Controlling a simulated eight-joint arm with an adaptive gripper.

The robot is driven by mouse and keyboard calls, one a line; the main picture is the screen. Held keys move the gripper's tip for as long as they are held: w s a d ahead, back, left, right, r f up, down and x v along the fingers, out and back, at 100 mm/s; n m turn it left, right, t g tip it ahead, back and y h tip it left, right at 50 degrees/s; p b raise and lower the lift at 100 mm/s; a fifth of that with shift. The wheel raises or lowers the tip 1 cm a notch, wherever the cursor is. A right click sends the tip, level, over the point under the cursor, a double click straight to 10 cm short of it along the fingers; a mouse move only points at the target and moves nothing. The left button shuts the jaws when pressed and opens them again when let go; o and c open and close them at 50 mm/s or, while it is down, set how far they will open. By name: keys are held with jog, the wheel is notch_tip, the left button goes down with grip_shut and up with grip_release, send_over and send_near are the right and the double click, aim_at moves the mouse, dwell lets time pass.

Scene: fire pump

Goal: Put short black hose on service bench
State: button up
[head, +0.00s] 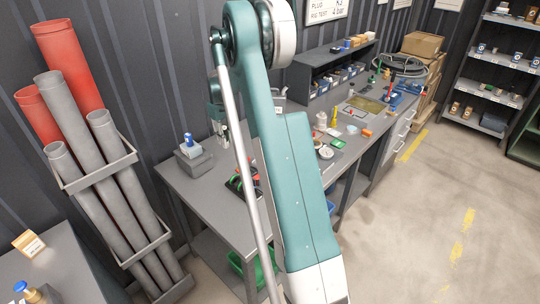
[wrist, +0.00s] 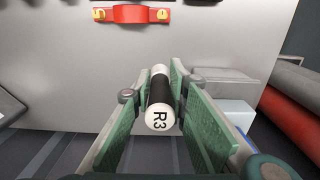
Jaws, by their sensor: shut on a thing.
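In the wrist view, my gripper (wrist: 160,108) is shut on a short black hose (wrist: 160,91) with white ends. The near white end reads "R3". The green finger pads lie along both sides of the hose. The grey top of the service bench (wrist: 70,70) spreads beyond and below the hose, and the hose appears to be held above it. In the head view, the service bench (head: 185,180) runs along the wall. My arm covers part of it, and the hose cannot be made out there.
A red piece with yellow ends (wrist: 131,14) lies on the bench. A grey block (wrist: 222,80) stands right of the hose. Red and grey pipes (head: 90,150) stand in a rack left of the bench. Tools and small parts crowd its far half.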

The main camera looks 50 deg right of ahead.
jog(key=shift+d, duration=0.25)
jog(key=shift+f, duration=3.15)
jog(key=shift+f, duration=1.85)
jog(key=shift+f, duration=0.2)
jog(key=o, duration=0.9)
jog(key=shift+o, duration=0.2)
jog(key=shift+r, duration=0.15)
